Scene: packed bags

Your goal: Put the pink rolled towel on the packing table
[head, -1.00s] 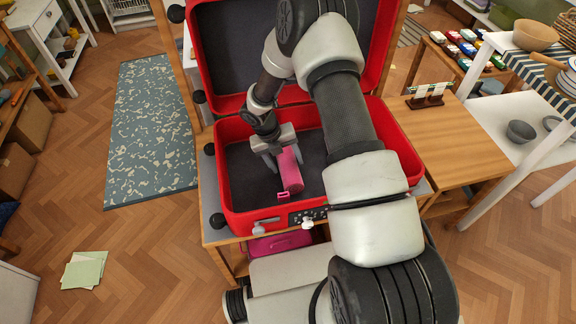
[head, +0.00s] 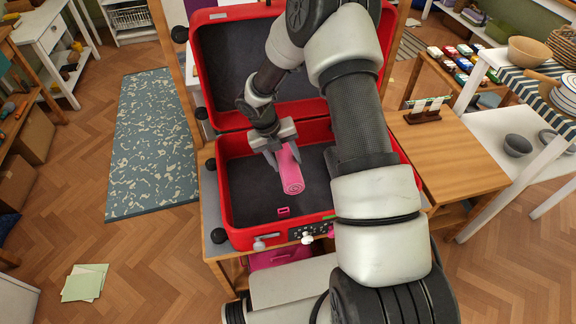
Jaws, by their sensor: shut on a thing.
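The pink rolled towel (head: 291,174) is inside or just above the red open suitcase (head: 224,190). Its spiral end faces me. My gripper (head: 279,160) is shut on the towel's far part, with fingers on either side of it. The towel looks tilted and lifted off the dark lining, though the exact height is hard to tell. The wooden packing table may be the one (head: 446,150) to the right of the suitcase; its top is largely bare.
A small pink thing (head: 283,211) lies on the suitcase floor. A small card rack (head: 423,115) stands at the back of the wooden table. The suitcase's raised lid (head: 232,75) stands behind my arm. A striped-cloth shelf with bowls (head: 516,146) is at the right.

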